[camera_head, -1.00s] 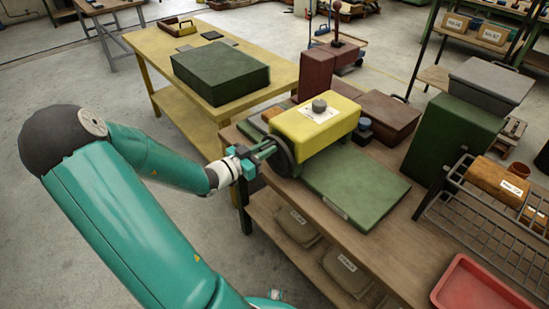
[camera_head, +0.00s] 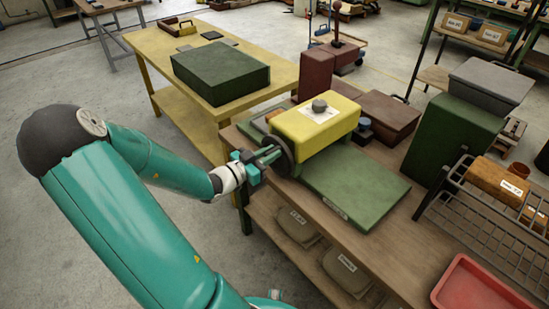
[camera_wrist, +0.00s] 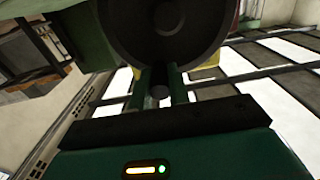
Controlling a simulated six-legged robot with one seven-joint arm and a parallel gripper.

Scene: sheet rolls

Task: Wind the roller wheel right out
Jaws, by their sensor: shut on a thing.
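The roller wheel (camera_head: 281,157) is a dark disc on the near-left end of a yellow housing (camera_head: 318,125). It fills the top of the wrist view (camera_wrist: 165,30). A short dark crank handle (camera_wrist: 160,92) stands out from the wheel's lower part. My gripper (camera_head: 269,155) reaches the wheel from the left; its two green fingers (camera_wrist: 161,88) are shut on the handle, one on each side. The housing carries a grey knob (camera_head: 319,105) and a white label, and stands at the end of a green slab (camera_head: 355,187). The wheel's far side is hidden.
The machine stands on a brown workbench (camera_head: 395,228) with sacks on its lower shelf. A dark green block (camera_head: 448,142), a wire rack (camera_head: 470,215) and a red tray (camera_head: 480,285) are to the right. A yellow table (camera_head: 160,60) with a green box stands behind.

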